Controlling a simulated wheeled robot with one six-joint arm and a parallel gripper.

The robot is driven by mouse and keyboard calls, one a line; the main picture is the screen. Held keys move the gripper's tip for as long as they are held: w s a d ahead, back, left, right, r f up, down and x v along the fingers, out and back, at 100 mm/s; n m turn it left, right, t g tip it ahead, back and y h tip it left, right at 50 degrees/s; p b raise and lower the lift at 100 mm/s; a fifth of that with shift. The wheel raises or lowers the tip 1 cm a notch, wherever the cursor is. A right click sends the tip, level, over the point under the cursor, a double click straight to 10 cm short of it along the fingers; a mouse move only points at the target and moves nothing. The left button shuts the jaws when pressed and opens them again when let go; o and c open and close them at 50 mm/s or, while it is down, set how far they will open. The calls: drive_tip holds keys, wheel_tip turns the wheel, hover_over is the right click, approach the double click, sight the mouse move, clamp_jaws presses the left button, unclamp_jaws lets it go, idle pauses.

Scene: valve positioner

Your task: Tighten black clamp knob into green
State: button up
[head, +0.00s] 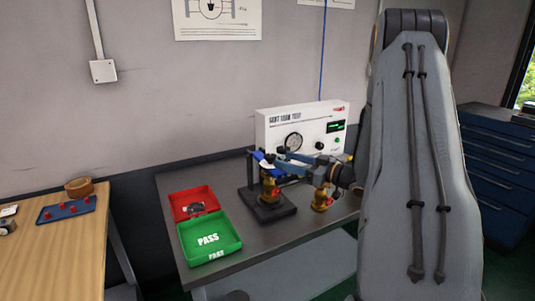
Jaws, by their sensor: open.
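A black test stand (267,208) with an upright post stands on the grey bench. A brass valve body with a blue part (269,190) sits upright on it. My gripper (279,162) reaches in from the right at the top of the stand and is open. Its fingers are beside or over the blue part; I cannot tell whether they touch it. The black clamp knob cannot be made out at this size and may be hidden by the gripper. No green clamp zone can be made out on the stand.
A white test box (302,128) with a dial and green display stands behind. A second brass valve (322,199) is right of the stand. A red tray (192,202) holding a small dark item and a green PASS tray (209,238) lie left. My arm fills the right.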

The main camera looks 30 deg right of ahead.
sight(270, 155)
drive_tip(key=shift+p+x, duration=0.95)
drive_tip(key=shift+x, duration=2.6)
drive_tip(key=shift+a, duration=0.1)
drive_tip(key=c, duration=1.1)
drive_tip(key=shift+o, duration=0.2)
drive_tip(key=shift+h, duration=0.3)
drive_tip(key=m+t+h, duration=0.1)
drive_tip(key=m+h, duration=0.1)
drive_tip(key=h, duration=0.1)
drive_tip(key=m+t+h, duration=0.1)
drive_tip(key=m+h, duration=0.1)
drive_tip(key=shift+a+h+b, duration=0.2)
drive_tip(key=shift+h+b, duration=0.1)
drive_tip(key=shift+h, duration=0.1)
drive_tip(key=shift+d+m+h+b, duration=0.1)
drive_tip(key=shift+m+h+b, duration=0.8)
drive_tip(key=shift+m+h, duration=1.3)
drive_tip(key=shift+h, duration=0.7)
